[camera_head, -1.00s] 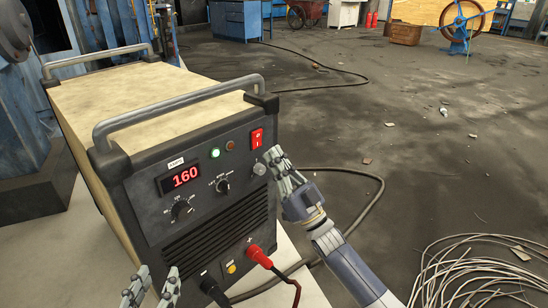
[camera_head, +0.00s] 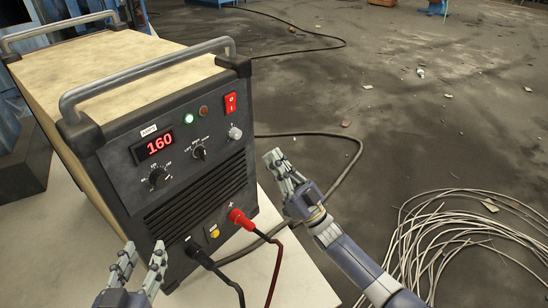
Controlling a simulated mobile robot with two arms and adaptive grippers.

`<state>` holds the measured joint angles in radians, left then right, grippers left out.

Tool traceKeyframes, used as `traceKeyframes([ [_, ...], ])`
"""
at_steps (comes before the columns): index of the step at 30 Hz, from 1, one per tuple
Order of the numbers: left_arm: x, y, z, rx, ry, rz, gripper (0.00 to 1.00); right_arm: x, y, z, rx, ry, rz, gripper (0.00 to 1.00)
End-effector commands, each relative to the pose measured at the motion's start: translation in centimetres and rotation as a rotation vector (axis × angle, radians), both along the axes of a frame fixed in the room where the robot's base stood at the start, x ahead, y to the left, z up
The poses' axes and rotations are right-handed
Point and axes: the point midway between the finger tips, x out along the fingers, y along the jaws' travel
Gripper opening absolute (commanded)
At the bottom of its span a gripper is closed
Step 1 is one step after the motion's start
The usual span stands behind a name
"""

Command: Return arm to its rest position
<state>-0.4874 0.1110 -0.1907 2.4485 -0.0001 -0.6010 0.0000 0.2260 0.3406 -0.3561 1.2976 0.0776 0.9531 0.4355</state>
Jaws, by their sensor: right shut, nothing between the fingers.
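The welding machine (camera_head: 165,200), a tan box with a black front panel, stands on a pale table. Its display (camera_head: 156,146) reads 160, the green light is lit and the red switch (camera_head: 230,104) is at the upper right of the panel. A red plug (camera_head: 240,219) and a black plug (camera_head: 199,255) sit in the lower front. My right gripper (camera_head: 274,160) is shut and empty, to the right of the machine and apart from the panel. My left gripper (camera_head: 145,251) is at the bottom left, its two fingers apart with nothing seen between them, before the machine's lower front.
A dark cable (camera_head: 335,137) runs over the floor behind my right arm. A coil of pale wire (camera_head: 440,240) lies on the floor at the lower right. The dark floor (camera_head: 400,110) at the upper right is mostly clear, with small debris.

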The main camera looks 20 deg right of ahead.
Motion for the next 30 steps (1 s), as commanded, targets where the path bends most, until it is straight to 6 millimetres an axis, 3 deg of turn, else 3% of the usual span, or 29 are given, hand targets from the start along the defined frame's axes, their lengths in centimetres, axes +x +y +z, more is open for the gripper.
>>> traceKeyframes([
  [8,-0.2,-0.1,-0.2,0.002,0.003,-0.006,0.4,0.0,0.2,-0.1,-0.001,0.007,-0.002,0.0],
  [14,-0.1,-0.1,-0.1,0.002,0.002,-0.003,0.4,-0.9,2.2,-1.1,-0.023,0.112,-0.048,0.0],
  [21,-0.1,0.0,-0.1,0.001,0.001,-0.001,0.4,-3.6,4.8,-2.7,-0.106,0.349,-0.158,0.0],
  [30,0.0,0.0,-0.1,0.0,0.001,-0.001,0.4,-9.0,4.8,-3.9,-0.243,0.633,-0.269,0.0],
])
